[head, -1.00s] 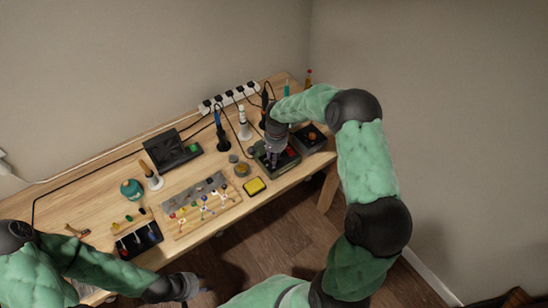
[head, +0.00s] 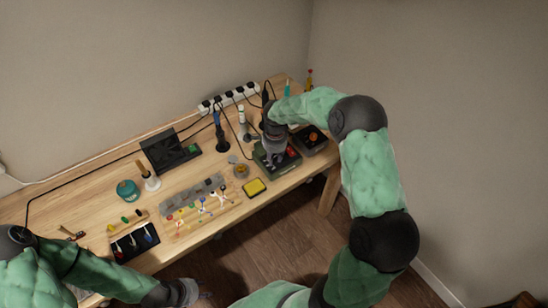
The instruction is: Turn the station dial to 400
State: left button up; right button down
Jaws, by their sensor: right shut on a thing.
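The soldering station (head: 284,167) is a dark green-grey box near the right end of the bench, with a red part on its top. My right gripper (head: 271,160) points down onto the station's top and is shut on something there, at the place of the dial. The gripper hides the dial and its scale, so the setting cannot be read. My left gripper (head: 190,292) hangs low at the bottom of the view, off the front edge of the bench and away from the station. Its fingers are too small and dark to tell their opening.
A dark box with a round orange-brown part (head: 312,138) stands right of the station. A yellow sponge in a tray (head: 254,187) and a small round tin (head: 241,171) lie to its left. A power strip (head: 229,98) runs along the back. A wooden board with several small parts (head: 203,208) lies mid-bench.

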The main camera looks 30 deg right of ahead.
aim_at(275, 161)
dwell(0.4)
jog(key=c, duration=1)
grip_release()
jog(key=r, duration=1.2)
jog(key=shift+s, duration=0.35)
